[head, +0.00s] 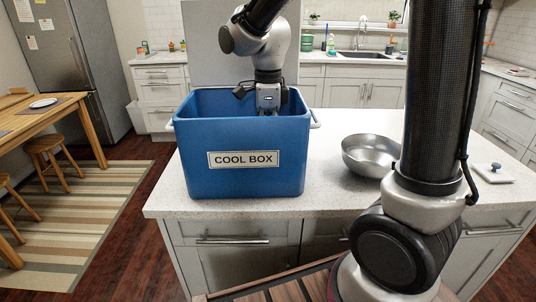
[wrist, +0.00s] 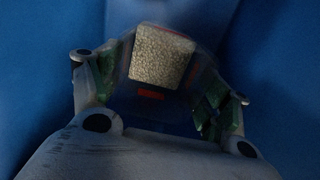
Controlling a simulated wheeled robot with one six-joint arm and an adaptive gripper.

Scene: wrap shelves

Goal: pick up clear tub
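The clear tub (wrist: 150,95) shows dimly in the wrist view, down inside the blue cool box (head: 246,158). It looks see-through, with small red marks on its sides and a pale speckled patch in its middle. My gripper (wrist: 162,90) reaches down into the cool box, and its fingers are spread wide on the left and right of the tub. Whether the finger pads touch the tub I cannot tell. In the head view my gripper (head: 268,102) shows above the box's front wall; its fingertips and the tub are hidden behind that wall.
The cool box stands on a pale counter (head: 330,203), its raised lid (head: 219,60) behind it. Blue walls surround my gripper closely. A steel bowl (head: 369,155) sits to the right, and a small white lidded item (head: 494,173) lies farther right.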

